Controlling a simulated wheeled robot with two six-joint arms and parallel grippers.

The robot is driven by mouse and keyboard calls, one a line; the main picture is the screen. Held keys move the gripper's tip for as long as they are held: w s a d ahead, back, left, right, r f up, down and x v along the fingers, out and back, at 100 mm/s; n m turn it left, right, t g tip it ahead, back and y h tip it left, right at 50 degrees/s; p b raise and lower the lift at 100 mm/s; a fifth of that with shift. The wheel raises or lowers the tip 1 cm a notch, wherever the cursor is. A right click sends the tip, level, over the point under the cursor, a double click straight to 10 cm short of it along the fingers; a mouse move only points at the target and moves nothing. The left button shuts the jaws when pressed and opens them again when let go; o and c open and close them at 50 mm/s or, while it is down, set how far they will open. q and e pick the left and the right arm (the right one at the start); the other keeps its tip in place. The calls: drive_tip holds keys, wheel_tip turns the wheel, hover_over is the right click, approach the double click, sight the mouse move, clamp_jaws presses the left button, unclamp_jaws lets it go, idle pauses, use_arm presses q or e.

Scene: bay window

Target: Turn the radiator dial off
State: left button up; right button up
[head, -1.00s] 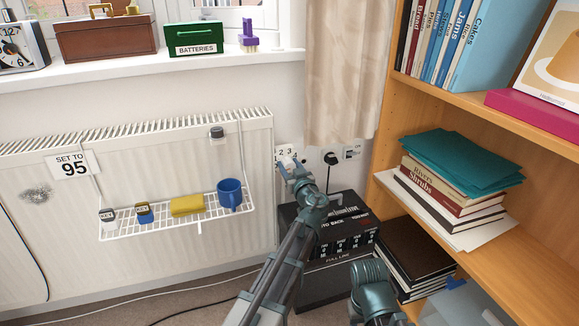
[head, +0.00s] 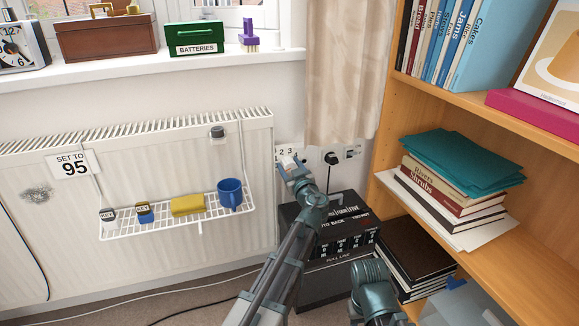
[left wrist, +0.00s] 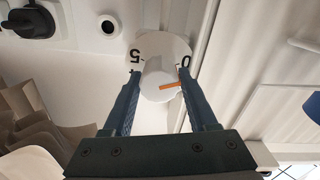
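The white radiator dial (left wrist: 158,76) fills the gap between the fingers of my left gripper (left wrist: 160,74) in the left wrist view. A fingertip lies against each side of it, and the gripper looks shut on it. An orange pointer mark on the dial points to the right, just below the black 0 beside it. A black 5 shows at its upper left, upside down. In the head view my left gripper (head: 292,167) is at the wall plate right of the radiator (head: 150,250); the dial is mostly hidden there. My right gripper is out of view.
A wire shelf (head: 150,229) with a blue mug (head: 230,194) and yellow sponge (head: 187,205) hangs on the radiator. A black plug (head: 331,158) sits right of the dial. A black box (head: 345,235) stands below; a wooden bookcase (head: 390,120) is at right.

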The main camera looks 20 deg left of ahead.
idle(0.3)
use_arm(q)
drive_tip(key=v, duration=1.3)
drive_tip(key=shift+s+d, duration=0.25)
drive_tip(key=shift+s, duration=0.05)
